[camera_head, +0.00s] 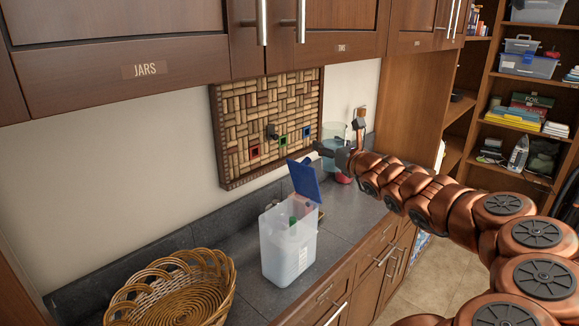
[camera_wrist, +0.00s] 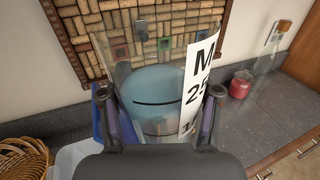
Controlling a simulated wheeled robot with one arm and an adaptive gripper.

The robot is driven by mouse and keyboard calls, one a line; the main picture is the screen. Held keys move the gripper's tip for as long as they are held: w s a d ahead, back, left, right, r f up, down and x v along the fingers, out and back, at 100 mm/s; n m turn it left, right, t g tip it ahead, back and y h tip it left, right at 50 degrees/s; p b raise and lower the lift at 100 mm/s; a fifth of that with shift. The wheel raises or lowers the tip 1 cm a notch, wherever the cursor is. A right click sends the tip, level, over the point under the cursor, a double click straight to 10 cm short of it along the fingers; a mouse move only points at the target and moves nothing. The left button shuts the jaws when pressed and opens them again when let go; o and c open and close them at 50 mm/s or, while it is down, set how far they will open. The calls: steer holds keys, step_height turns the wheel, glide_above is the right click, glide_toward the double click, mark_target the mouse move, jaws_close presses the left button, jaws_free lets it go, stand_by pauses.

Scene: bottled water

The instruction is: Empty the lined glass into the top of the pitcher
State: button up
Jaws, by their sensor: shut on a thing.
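A clear glass (camera_wrist: 155,115) with dark lines and bluish contents is between the two fingers of my gripper (camera_wrist: 160,108) in the wrist view. A white label with large black letters and numbers shows on its right side. In the head view the glass (camera_head: 333,133) looks about upright, held above the counter by my gripper (camera_head: 335,150). The pitcher (camera_head: 286,248) is a translucent white container on the counter, left of and nearer than the glass. Its blue lid (camera_head: 305,180) stands open. A green thing and a reddish thing show at its top. The pitcher's inside is mostly hidden.
A wicker basket (camera_head: 178,290) sits left of the pitcher on the grey counter (camera_head: 345,215). A cork board (camera_head: 268,125) hangs on the wall behind. A red jar (camera_wrist: 241,85) stands to the right in the wrist view. Wooden cabinets (camera_head: 150,70) hang above.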

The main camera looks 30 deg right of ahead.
steer(key=shift+a+r+n, duration=0.35)
steer(key=shift+a+n, duration=0.05)
steer(key=shift+n, duration=0.4)
steer(key=shift+w+a+f+n+b, duration=0.1)
steer(key=shift+n+b, duration=0.2)
steer(key=shift+b, duration=0.05)
steer(key=shift+w+a+r+n+g+b, duration=0.15)
steer(key=shift+a+r+n+b, duration=0.2)
steer(key=shift+n+b, duration=0.25)
steer(key=shift+s+a+r+n+g+b, duration=0.15)
steer(key=shift+a+r+n+b, duration=0.15)
steer(key=shift+n+b, duration=0.3)
steer(key=n+b, duration=0.1)
steer(key=a+n+b, duration=0.1)
steer(key=shift+w+n, duration=0.3)
steer(key=shift+r+n+g+h, duration=0.35)
steer(key=shift+r+n, duration=0.55)
steer(key=shift+n, duration=0.4)
steer(key=shift+f+n+h+b, duration=0.15)
steer(key=shift+f+n+b, duration=0.1)
steer(key=shift+n+b, duration=0.4)
steer(key=shift+f+n+h+b, duration=0.1)
steer(key=shift+f+n+b, duration=0.2)
steer(key=shift+n, duration=0.55)
stand_by(0.5)
steer(key=shift+w+a+r+n, duration=0.15)
steer(key=shift+a+r+n, duration=0.45)
steer(key=shift+n, duration=0.2)
stand_by(1.0)
